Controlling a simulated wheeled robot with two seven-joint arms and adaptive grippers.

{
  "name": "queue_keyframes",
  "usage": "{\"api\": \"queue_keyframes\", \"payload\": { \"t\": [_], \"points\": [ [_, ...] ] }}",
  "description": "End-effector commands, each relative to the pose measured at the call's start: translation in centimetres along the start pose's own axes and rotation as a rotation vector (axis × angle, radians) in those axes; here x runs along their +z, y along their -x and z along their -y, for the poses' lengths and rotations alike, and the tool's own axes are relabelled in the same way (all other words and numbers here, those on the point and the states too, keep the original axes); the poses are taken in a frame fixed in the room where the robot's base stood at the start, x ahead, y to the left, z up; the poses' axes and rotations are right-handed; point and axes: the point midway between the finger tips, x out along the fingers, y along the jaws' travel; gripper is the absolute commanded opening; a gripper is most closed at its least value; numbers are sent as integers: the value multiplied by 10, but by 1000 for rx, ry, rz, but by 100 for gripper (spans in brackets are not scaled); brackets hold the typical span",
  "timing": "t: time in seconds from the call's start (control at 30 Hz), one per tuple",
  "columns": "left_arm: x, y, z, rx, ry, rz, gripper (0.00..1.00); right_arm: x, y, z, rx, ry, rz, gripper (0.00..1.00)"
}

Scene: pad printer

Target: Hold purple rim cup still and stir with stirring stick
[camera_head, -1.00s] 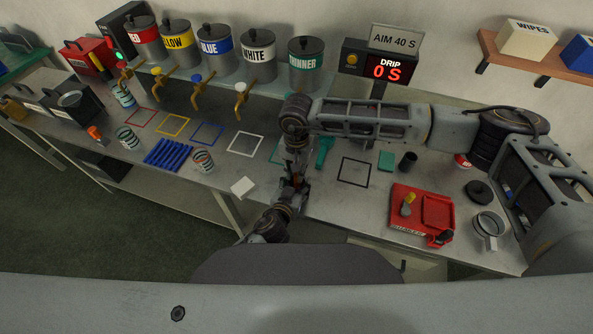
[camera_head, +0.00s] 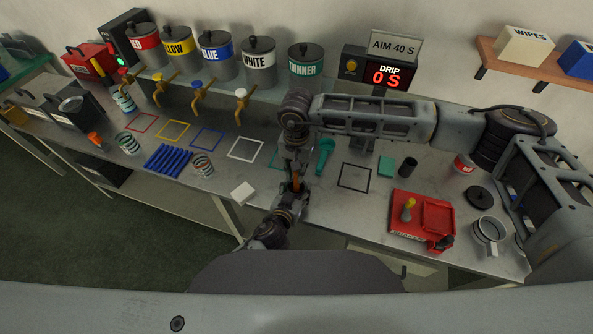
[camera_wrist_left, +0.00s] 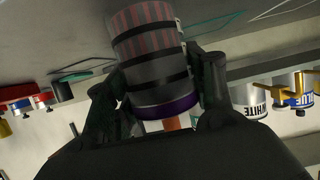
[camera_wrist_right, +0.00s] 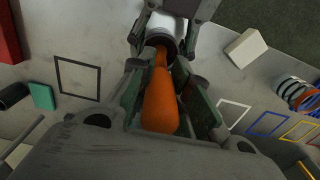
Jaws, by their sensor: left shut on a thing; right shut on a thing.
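The purple rim cup (camera_wrist_left: 150,50) fills the upper middle of the left wrist view, with dark bands, reddish stripes and a purple rim. My left gripper (camera_wrist_left: 165,95) is shut around its sides. The orange stirring stick (camera_wrist_right: 160,95) stands in the right wrist view, its far end at the cup's mouth (camera_wrist_right: 165,40). My right gripper (camera_wrist_right: 165,115) is shut on the stick. In the head view my left gripper (camera_head: 285,205) and right gripper (camera_head: 296,172) meet at the middle of the bench, and the cup is largely hidden there.
A white block (camera_head: 243,192) lies left of the grippers. A black square outline (camera_head: 354,177), a red tray (camera_head: 422,220) and a mug (camera_head: 489,232) are to the right. Paint cans with taps, including the white can (camera_head: 259,60), line the back.

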Motion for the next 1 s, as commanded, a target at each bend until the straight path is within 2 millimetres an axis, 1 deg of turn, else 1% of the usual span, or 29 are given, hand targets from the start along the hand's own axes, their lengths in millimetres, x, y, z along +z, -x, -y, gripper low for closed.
{"api": "queue_keyframes", "payload": {
  "t": [1.0],
  "points": [
    [0, 0, 0, 0, 0, 0, 27, 0, 31, 0, 0, 0, -1, 0]
  ]
}}
